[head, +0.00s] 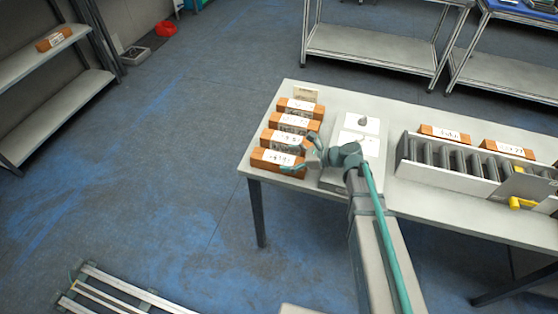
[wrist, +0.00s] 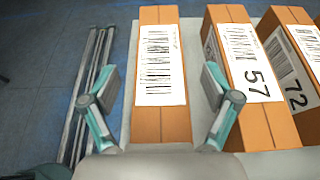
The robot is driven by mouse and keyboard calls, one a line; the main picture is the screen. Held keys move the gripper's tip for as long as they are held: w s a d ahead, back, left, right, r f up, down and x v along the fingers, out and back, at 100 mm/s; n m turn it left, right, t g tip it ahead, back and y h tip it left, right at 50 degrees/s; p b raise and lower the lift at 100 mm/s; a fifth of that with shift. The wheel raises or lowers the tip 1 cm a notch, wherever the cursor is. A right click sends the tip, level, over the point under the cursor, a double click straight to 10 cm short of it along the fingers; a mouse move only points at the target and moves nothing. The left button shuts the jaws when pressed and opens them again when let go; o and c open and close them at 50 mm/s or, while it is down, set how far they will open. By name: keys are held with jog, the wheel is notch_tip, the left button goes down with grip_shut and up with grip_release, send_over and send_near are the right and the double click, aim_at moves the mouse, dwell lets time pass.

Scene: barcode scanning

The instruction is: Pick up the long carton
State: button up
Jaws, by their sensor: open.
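Several long orange cartons with white barcode labels lie in a row at the left end of the table. The nearest long carton (head: 277,160) is at the table's front left corner. In the wrist view this carton (wrist: 161,120) runs away from me, label up, between my open fingers. My gripper (head: 301,156) is open over its right end, one finger to each side. In the wrist view the fingers of my gripper (wrist: 161,82) stand apart from the carton's sides, with nothing held. The wrist view does not clearly show their height above the table.
The neighbouring carton marked 57 (wrist: 252,90) is close beside my right finger, with one marked 72 (wrist: 292,75) beyond. White plates (head: 362,125) lie right of the row. A grey roller rack (head: 450,163) and more cartons (head: 508,149) stand farther right on the table (head: 400,204).

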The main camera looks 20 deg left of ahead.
jog(key=shift+x, duration=1)
jog(key=c, duration=1.7)
